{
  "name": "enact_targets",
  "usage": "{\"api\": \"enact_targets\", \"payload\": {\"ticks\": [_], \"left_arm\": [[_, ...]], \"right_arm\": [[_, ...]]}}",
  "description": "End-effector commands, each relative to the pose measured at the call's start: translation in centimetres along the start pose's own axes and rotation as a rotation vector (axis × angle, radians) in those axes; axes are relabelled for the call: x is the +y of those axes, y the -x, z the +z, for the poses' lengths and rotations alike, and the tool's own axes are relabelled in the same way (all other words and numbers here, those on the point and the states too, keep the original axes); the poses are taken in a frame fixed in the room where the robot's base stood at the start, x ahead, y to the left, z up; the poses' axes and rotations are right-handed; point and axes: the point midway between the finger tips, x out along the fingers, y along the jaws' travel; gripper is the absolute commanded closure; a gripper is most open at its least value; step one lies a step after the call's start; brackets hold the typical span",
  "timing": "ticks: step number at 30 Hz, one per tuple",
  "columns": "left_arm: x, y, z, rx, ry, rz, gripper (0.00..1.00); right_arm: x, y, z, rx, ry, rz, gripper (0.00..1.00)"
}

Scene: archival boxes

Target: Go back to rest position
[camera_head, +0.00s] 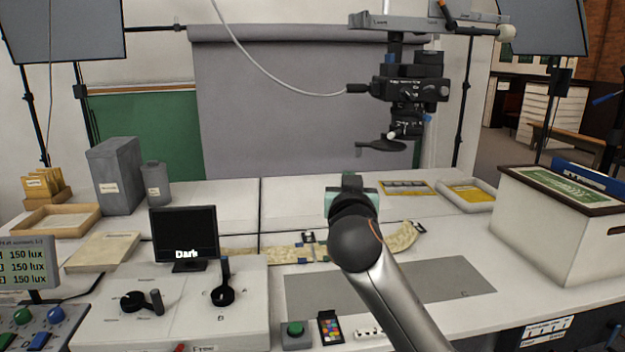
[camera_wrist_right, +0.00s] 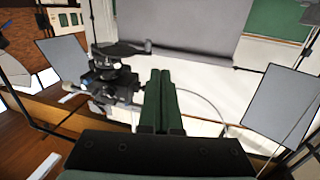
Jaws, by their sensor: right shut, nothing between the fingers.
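My right arm reaches up from the bottom of the head view, and its gripper (camera_head: 350,183) is raised over the back of the worktop, mostly hidden behind its own wrist. In the right wrist view the two dark green fingers (camera_wrist_right: 161,98) of this gripper lie together with nothing between them. The camera on its stand (camera_head: 410,90) hangs behind and to the right of the gripper, and it also shows left of the fingers in the right wrist view (camera_wrist_right: 112,80). My left gripper does not show.
A grey mat (camera_head: 450,281) lies on the worktop beneath my right arm. A control panel with levers (camera_head: 180,315) and a small monitor (camera_head: 185,236) stand at the left. A large white box (camera_head: 555,230) stands at the right. A long patterned strip (camera_head: 270,255) lies across the middle.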

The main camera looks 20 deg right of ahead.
Motion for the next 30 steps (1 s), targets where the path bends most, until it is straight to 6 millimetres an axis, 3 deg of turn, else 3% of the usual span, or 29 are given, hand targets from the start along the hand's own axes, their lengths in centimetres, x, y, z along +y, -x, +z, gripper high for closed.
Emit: {"api": "enact_targets", "payload": {"ticks": [4,7,11,14,21,27,30], "left_arm": [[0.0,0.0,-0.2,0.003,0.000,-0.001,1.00],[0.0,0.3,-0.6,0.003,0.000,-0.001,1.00],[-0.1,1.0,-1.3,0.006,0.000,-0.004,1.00],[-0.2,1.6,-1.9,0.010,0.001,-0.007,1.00],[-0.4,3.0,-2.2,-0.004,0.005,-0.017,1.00],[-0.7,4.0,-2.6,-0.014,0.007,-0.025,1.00],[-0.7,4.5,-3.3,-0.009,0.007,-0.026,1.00]], "right_arm": [[-0.2,0.0,0.7,-0.012,0.009,-0.008,1.00],[-0.8,0.0,3.5,-0.056,0.041,-0.044,1.00],[-2.1,0.7,10.2,-0.156,0.110,-0.136,1.00],[-2.9,2.4,16.3,-0.242,0.157,-0.223,1.00],[-2.9,9.6,29.2,-0.428,0.213,-0.404,1.00],[-1.1,18.4,37.5,-0.566,0.212,-0.515,1.00],[0.4,23.1,40.4,-0.626,0.201,-0.550,1.00]]}}
